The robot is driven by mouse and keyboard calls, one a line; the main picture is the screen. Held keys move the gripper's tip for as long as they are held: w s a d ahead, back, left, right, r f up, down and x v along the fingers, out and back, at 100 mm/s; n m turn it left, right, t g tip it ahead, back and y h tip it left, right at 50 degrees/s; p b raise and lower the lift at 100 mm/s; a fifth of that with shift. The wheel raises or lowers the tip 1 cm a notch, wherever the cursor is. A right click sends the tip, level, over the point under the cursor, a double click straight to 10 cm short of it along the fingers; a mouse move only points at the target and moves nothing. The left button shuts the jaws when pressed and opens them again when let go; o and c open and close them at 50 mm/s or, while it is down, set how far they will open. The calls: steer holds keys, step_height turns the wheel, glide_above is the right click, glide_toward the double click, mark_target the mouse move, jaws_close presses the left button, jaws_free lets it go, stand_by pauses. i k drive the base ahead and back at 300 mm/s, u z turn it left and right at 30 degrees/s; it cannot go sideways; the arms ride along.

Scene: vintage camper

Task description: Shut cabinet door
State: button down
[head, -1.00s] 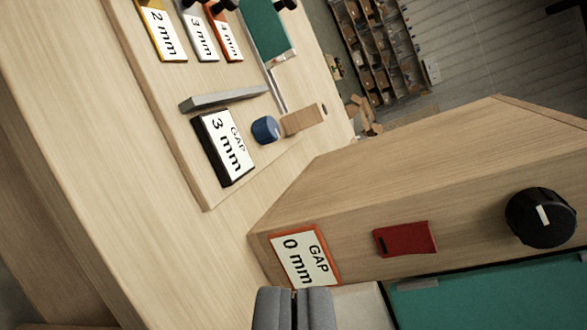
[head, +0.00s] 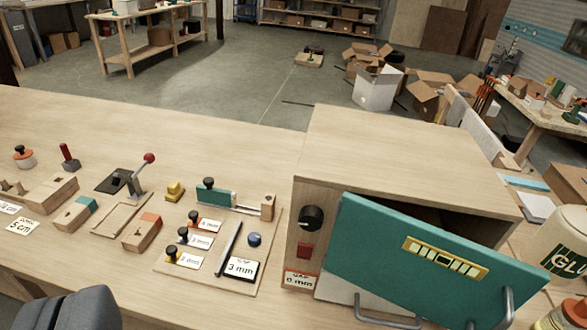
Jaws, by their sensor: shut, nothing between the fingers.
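The wooden cabinet (head: 400,155) stands on the right part of the bench. Its teal door (head: 420,260) is ajar, with a dark gap (head: 450,222) between its top edge and the cabinet box. The door has a yellow-framed plate (head: 445,257) and a grey bar handle (head: 395,316) low down. A black knob (head: 312,219), a red switch (head: 304,251) and a "GAP 0 mm" label (head: 300,280) are on the cabinet front left of the door. My gripper (head: 98,296) is shut and empty at the bottom left, well apart from the door.
A board with a "3 mm" gap label (head: 241,268), a blue knob (head: 254,239) and small tagged blocks lies left of the cabinet. A red-knobbed lever (head: 149,158) stands further left. A glue bottle (head: 560,245) is at the right edge. The bench behind is clear.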

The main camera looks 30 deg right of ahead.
mark_target(451, 281)
steer(key=z, duration=0.05)
steer(key=k, duration=1.6)
steer(key=z, duration=0.65)
steer(key=i, duration=1)
steer(key=u, duration=0.05)
